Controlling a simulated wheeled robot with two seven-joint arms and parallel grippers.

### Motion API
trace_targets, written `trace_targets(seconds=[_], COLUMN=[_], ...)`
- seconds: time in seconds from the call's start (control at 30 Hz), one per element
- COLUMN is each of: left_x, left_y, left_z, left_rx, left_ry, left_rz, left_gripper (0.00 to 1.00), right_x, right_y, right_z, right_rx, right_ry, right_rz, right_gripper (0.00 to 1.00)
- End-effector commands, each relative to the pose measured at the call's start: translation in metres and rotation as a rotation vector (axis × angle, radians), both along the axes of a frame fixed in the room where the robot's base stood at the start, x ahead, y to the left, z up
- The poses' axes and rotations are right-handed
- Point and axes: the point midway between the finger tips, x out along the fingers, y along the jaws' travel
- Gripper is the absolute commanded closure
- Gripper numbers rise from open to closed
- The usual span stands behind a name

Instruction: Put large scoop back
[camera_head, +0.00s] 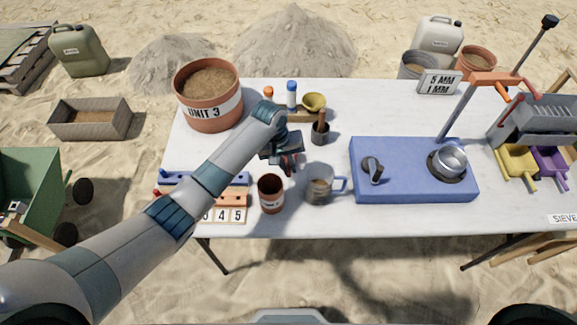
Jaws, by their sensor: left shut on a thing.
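My left gripper (286,160) is over the middle of the white table, behind the brown cup. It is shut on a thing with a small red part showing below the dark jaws. I take this for the large scoop; most of it is hidden by the gripper and wrist. A rack (205,179) with a blue-handled tool lies at the table's left front, partly covered by my left arm. A red-ended piece shows at its left end. My right gripper is not in view.
The UNIT 3 bucket (208,100) is at the back left. A blue machine (410,182) fills the right middle. The back middle-right tabletop is clear.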

Motion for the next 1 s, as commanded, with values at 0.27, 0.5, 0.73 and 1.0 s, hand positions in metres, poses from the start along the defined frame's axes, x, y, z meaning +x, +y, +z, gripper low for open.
trace_targets(seconds=[0.27,0.5,0.73,1.0], left_x=[0.0,0.0,0.0001,0.0003], left_y=[-0.0001,0.0,0.0002,0.0002], left_z=[-0.0091,-0.0117,-0.0115,-0.0087], left_rx=[0.0,0.0,0.0,0.0], left_ry=[-0.001,0.0,-0.001,-0.002], left_rz=[-0.001,0.0,0.0,-0.001], left_gripper=[1.0,1.0,0.71,0.71], right_x=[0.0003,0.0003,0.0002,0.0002], right_y=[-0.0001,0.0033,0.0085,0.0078], right_z=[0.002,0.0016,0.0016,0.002], right_rx=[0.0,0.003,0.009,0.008], right_ry=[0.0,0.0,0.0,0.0], right_rz=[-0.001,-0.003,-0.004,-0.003], right_gripper=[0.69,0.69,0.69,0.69])
